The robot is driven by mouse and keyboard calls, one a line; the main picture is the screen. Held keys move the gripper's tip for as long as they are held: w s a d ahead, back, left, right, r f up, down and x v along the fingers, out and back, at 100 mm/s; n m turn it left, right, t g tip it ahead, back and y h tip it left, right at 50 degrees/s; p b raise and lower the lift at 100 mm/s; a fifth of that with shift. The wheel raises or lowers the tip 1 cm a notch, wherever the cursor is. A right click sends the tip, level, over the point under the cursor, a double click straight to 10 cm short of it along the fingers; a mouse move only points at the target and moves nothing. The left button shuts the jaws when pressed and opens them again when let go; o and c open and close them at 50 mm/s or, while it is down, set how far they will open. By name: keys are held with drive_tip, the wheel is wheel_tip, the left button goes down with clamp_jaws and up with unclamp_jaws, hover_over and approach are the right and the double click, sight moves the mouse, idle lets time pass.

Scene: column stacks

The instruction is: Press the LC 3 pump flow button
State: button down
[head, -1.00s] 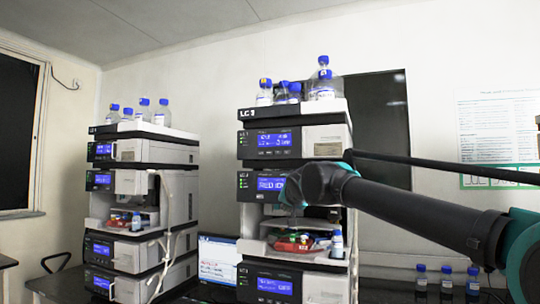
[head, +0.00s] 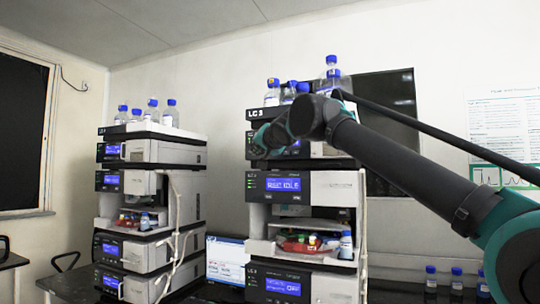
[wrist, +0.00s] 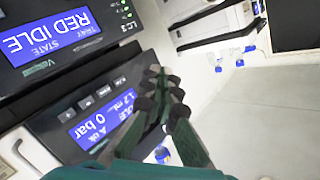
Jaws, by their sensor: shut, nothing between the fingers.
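The LC 3 stack (head: 313,180) stands right of centre in the head view, with its LC 3 label (head: 255,114) on the top module. My gripper (head: 262,140) is in front of that module and hides most of its display and buttons. In the wrist view, turned nearly upside down, the pump panel (wrist: 45,128) shows a blue screen (wrist: 100,122) reading 0 bar. A row of small dark buttons (wrist: 103,92) runs beside that screen; their labels are too small to read surely. My gripper (wrist: 165,88) is shut and empty near the row's right end. Contact cannot be told.
A second similar stack (head: 150,200) stands to the left. Blue-capped bottles (head: 332,74) stand on top of the LC 3 stack. A module with a RED IDLE screen (wrist: 45,30) adjoins the pump panel. A laptop (head: 226,262) sits between the stacks.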

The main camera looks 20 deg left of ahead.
drive_tip(key=shift+w, duration=0.15)
drive_tip(key=w, duration=0.8)
drive_tip(key=shift+w+d, duration=0.3)
idle(1.4)
drive_tip(key=shift+w+d, duration=0.1)
drive_tip(key=shift+w, duration=0.3)
drive_tip(key=shift+w, duration=0.4)
idle(0.6)
drive_tip(key=shift+s, duration=0.85)
drive_tip(key=shift+s+a, duration=0.15)
drive_tip(key=shift+s, duration=1.1)
drive_tip(key=shift+s+a, duration=0.1)
drive_tip(key=shift+s, duration=1.15)
